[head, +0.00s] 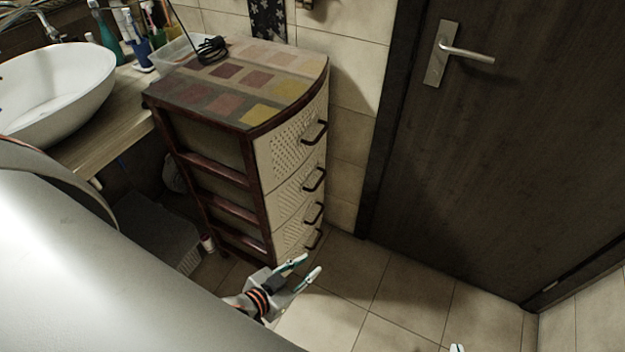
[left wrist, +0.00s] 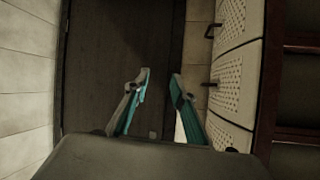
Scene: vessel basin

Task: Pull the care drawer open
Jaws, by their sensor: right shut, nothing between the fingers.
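A drawer unit with a dark brown frame and pale perforated fronts (head: 287,150) stands against the tiled wall. Its stacked drawers look closed, each with a dark bar handle; the top handle (head: 315,133) is the nearest to the head camera. I cannot tell which one is the care drawer. My left gripper (head: 306,267) is open and empty, low in front of the unit, apart from the handles. In the left wrist view the open fingers (left wrist: 160,78) are beside the fronts (left wrist: 228,80), with a handle (left wrist: 210,83) to their right. Only a tip of my right gripper (head: 457,348) shows at the bottom edge; it is shut.
A patterned top (head: 240,83) covers the unit, with a black coiled item (head: 211,49) and a clear tray on it. A basin (head: 55,90) stands on a wooden counter at left. A dark door (head: 510,150) is at right. The tiled floor (head: 400,295) between is clear.

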